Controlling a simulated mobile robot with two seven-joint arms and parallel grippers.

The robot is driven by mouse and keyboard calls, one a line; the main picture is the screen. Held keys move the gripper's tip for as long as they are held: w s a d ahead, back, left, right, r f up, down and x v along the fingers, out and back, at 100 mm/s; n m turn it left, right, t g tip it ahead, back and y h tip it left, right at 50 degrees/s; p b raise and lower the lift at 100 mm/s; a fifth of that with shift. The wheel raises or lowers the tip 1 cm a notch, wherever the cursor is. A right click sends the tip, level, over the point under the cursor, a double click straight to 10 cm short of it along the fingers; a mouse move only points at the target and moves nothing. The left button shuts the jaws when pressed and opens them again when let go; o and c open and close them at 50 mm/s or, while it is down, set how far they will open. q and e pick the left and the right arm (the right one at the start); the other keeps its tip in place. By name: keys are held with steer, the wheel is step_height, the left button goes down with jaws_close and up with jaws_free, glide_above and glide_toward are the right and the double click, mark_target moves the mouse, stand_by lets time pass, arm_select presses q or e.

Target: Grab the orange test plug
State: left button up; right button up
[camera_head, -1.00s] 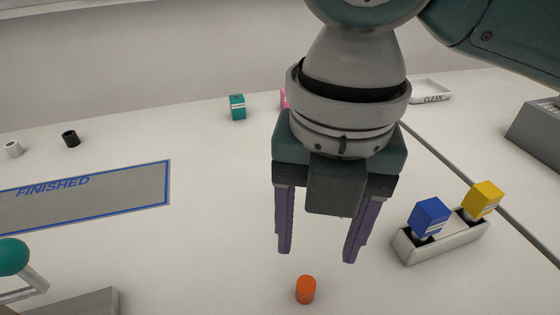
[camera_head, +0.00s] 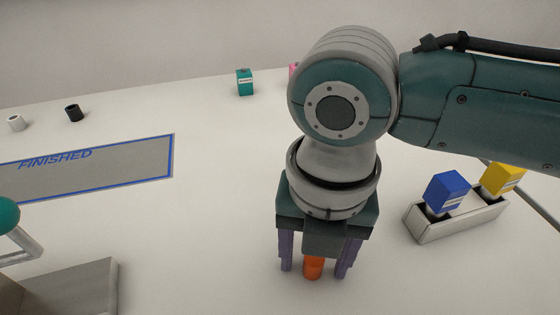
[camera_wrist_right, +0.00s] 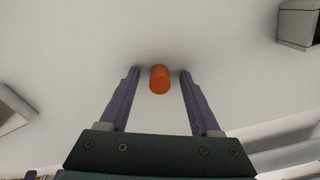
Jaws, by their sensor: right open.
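The orange test plug (camera_head: 313,267) is a small upright cylinder on the white table. My right gripper (camera_head: 315,270) points down over it, open, with one purple finger on each side. In the right wrist view the plug (camera_wrist_right: 159,79) stands between the fingertips (camera_wrist_right: 159,74), with a gap to each finger. The upper part of the plug is hidden behind the gripper body in the head view. My left gripper is not in view.
To the right, a grey holder (camera_head: 428,232) carries a blue block (camera_head: 446,191) and a yellow block (camera_head: 502,179). A blue-edged FINISHED mat (camera_head: 120,165) lies left. A teal block (camera_head: 245,82) stands behind. A grey box (camera_head: 85,288) is at front left.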

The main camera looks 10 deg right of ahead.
jaws_close()
stand_by(0.4)
steer(key=shift+r, duration=0.1)
